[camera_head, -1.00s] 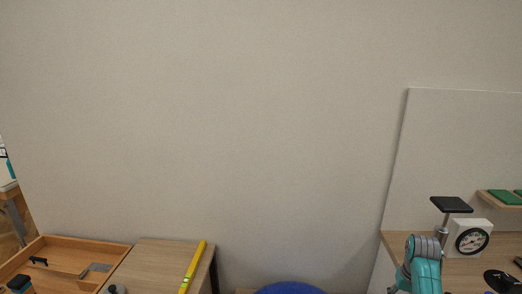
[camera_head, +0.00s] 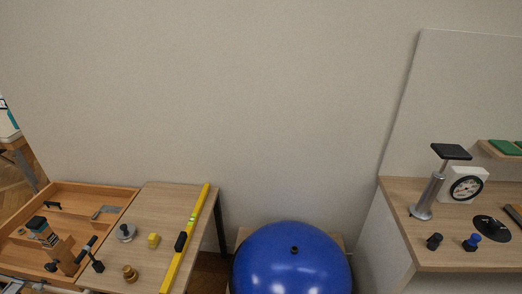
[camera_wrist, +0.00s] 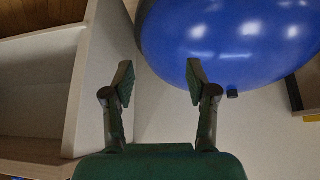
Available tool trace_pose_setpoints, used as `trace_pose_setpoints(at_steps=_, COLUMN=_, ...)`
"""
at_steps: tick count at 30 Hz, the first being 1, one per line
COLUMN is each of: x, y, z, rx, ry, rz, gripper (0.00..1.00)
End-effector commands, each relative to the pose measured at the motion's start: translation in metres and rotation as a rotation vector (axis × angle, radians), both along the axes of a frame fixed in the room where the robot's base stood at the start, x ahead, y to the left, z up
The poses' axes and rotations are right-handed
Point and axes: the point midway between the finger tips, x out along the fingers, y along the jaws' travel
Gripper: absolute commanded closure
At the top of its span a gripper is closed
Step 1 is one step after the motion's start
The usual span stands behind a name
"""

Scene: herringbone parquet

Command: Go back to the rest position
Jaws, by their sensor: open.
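My gripper (camera_wrist: 158,82) shows in the wrist view with its two fingers spread wide apart and nothing between them. Beyond the fingertips are a large blue ball (camera_wrist: 235,40) and a pale wall surface. The gripper and arm are not visible in the head view.
The blue ball (camera_head: 292,262) stands between two tables. The left table (camera_head: 150,210) bears a yellow level (camera_head: 186,238), a wooden tray (camera_head: 92,190) and several small parts. The right counter (camera_head: 400,190) bears a dial gauge (camera_head: 466,188), a metal stand (camera_head: 427,197) and small knobs.

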Motion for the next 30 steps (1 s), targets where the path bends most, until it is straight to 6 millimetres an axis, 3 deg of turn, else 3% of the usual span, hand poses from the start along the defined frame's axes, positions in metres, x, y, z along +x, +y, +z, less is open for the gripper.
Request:
trace_pose_setpoints(at_steps=1, x=-0.018, y=0.009, z=-0.005, rx=-0.004, ry=-0.019, rz=0.008, gripper=0.43)
trace_pose_setpoints(at_steps=7, x=-0.076, y=0.035, z=-0.005, rx=-0.022, ry=-0.119, rz=0.037, gripper=0.43)
trace_pose_setpoints(at_steps=14, x=-0.142, y=0.060, z=0.015, rx=-0.041, ry=-0.238, rz=0.071, gripper=0.43)
trace_pose_setpoints(at_steps=23, x=-0.224, y=0.085, z=0.069, rx=-0.057, ry=-0.391, rz=0.113, gripper=0.43)
trace_pose_setpoints(at_steps=30, x=-0.282, y=0.099, z=0.132, rx=-0.064, ry=-0.516, rz=0.147, gripper=0.43)
